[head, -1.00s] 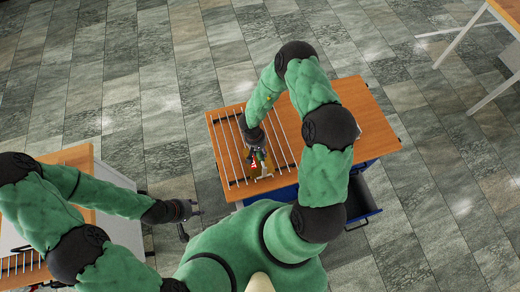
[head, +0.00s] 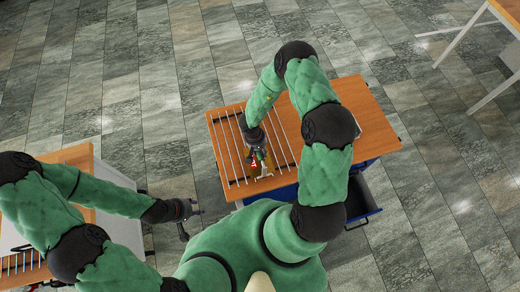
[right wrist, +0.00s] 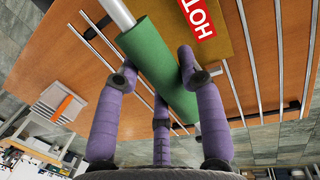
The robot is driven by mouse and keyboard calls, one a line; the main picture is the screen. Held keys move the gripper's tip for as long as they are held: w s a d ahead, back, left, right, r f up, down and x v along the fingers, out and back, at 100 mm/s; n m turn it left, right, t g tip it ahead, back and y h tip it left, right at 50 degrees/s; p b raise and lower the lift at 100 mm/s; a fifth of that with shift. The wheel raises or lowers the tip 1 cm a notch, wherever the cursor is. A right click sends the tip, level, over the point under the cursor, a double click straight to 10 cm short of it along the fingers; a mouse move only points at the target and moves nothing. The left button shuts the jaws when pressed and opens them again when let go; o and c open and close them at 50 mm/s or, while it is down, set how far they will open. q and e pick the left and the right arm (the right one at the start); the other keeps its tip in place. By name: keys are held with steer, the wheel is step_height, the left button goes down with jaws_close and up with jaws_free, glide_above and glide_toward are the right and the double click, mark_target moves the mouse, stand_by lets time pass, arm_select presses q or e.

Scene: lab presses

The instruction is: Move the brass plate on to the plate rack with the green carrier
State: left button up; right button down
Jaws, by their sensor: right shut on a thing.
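The brass plate (right wrist: 228,42) bears a red HOT label and lies over the bars of the plate rack (right wrist: 282,55) in the right wrist view. I cannot tell whether it touches the bars. The green carrier (right wrist: 157,62) has a thick green grip with a silver rod at one end. My right gripper (right wrist: 157,75) is shut on the green grip, its purple fingers on both sides. In the head view, my right gripper (head: 258,158) is over the rack, partly hiding the plate (head: 260,170). My left gripper (head: 197,211) is away at the left, apart from these; its finger opening is unclear.
The rack is on the wooden top of a blue cabinet (head: 372,170) with an open drawer (head: 362,202). Another wooden-topped bench (head: 75,157) stands at left, with more bars. A grey item with an orange part (right wrist: 60,105) shows in the wrist view. Open floor separates the benches.

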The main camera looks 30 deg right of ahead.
steer(key=shift+f, duration=0.35)
stand_by(0.3)
steer(key=shift+w+r+p, duration=0.1)
steer(key=shift+r+p, duration=2.4)
steer(key=shift+p, duration=0.3)
stand_by(0.3)
